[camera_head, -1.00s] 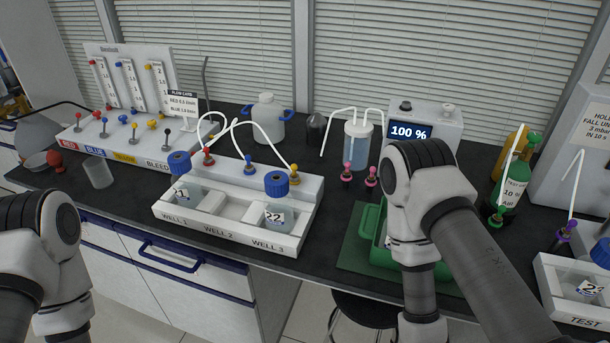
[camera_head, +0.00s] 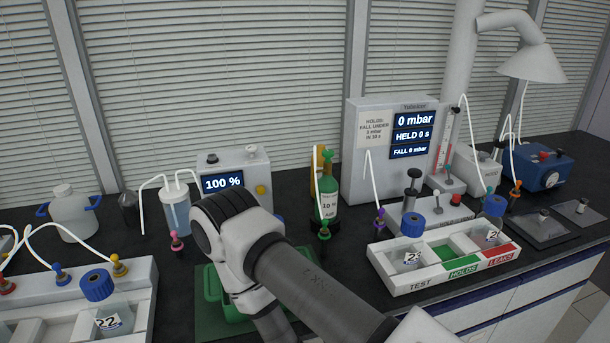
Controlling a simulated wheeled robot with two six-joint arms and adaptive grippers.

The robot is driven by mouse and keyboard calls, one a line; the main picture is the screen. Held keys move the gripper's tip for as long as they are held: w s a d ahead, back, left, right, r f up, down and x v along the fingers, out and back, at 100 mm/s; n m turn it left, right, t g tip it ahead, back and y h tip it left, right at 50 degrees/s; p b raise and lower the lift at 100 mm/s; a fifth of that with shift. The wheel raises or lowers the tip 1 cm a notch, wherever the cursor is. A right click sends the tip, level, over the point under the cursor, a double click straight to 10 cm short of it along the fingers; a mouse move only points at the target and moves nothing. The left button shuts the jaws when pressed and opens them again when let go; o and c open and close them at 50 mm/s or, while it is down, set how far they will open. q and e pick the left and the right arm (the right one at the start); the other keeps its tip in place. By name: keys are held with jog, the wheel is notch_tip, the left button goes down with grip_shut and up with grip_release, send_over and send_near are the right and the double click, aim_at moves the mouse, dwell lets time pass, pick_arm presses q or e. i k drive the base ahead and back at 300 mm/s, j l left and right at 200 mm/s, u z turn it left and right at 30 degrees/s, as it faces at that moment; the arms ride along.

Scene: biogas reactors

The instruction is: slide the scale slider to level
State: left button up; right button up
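An upright white scale (camera_head: 447,142) with a thin red column stands on a small grey base at the right side of the tall readout box (camera_head: 398,135). A dark part sits near the top of the scale. The scale is small in the view, so I cannot make out clearly which part is its slider or where a level mark lies. My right arm comes in from the bottom and bends over the green tray (camera_head: 208,283); its gripper is out of sight. My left gripper is not in view. No gripper shows near the scale.
A white rack (camera_head: 400,288) with TEST, HOLDS and LEAKS places stands in front of the scale, with a black-knobbed pump (camera_head: 412,190) between. A green gas cylinder (camera_head: 326,200) is left of the box. A blue device (camera_head: 545,168) and grey plates (camera_head: 538,228) are at right.

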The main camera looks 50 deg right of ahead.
aim_at(452, 109)
jog(key=z, duration=2.35)
jog(key=u, duration=0.3)
